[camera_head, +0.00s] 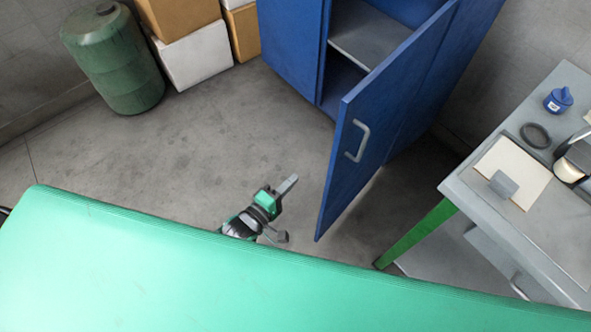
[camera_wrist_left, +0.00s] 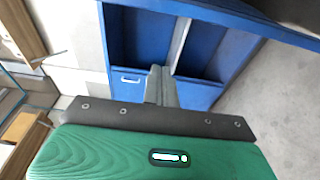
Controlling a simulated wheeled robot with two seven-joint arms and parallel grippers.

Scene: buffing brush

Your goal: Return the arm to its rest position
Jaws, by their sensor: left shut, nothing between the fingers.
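My left gripper (camera_head: 289,185) shows in the head view beyond the edge of my green body, over the grey floor and to the left of the open blue cabinet door. Its fingers are together and hold nothing. In the left wrist view the closed fingers (camera_wrist_left: 160,86) point towards the blue cabinet. The gripper is apart from the door. Most of the left arm is hidden behind my green body. My right gripper is not in view.
The blue cabinet (camera_head: 292,45) stands at the back with its door (camera_head: 380,120) swung open. A grey workbench (camera_head: 475,200) with a blue bottle (camera_head: 558,100) is at right. A green barrel (camera_head: 115,60) and boxes (camera_head: 195,55) stand back left. The floor (camera_head: 200,150) between is clear.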

